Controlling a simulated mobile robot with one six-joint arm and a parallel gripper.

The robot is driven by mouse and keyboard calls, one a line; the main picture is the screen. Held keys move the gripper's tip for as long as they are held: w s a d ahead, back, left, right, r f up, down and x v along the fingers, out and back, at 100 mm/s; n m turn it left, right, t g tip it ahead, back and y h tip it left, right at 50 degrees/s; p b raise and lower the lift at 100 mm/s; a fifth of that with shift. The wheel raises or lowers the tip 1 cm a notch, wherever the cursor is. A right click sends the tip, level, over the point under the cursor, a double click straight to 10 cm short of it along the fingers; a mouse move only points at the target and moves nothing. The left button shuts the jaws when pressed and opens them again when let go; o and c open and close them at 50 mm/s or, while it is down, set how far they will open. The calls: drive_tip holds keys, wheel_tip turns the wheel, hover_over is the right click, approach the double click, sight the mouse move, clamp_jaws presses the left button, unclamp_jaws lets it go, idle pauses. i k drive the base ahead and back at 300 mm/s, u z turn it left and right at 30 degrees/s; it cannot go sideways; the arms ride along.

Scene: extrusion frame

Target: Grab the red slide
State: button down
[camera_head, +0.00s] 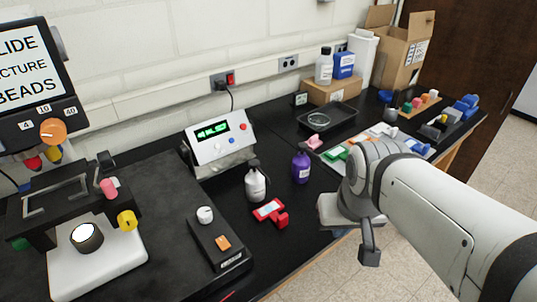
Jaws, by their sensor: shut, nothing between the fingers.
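The red slide (267,209), a small red piece with a white label, lies on the black bench at the middle of the head view. A red block-like part (282,220) sits against its lower right side; I cannot tell whether they are one piece. My gripper (369,256) is to the right of the slide and apart from it, pointing down past the bench's front edge. It is shut and empty. The fingertips are small and dark in this view.
A white bottle (256,184) and a purple bottle (301,166) stand just behind the slide. A black box with a white knob (205,215) is to its left. A microscope stage (95,262) fills the lower left. Bare bench surrounds the slide's front.

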sight(271, 209)
drive_tip(key=u, duration=2.15)
drive_tip(key=k, duration=1.75)
drive_tip(key=z, duration=0.45)
drive_tip(key=i, duration=1.05)
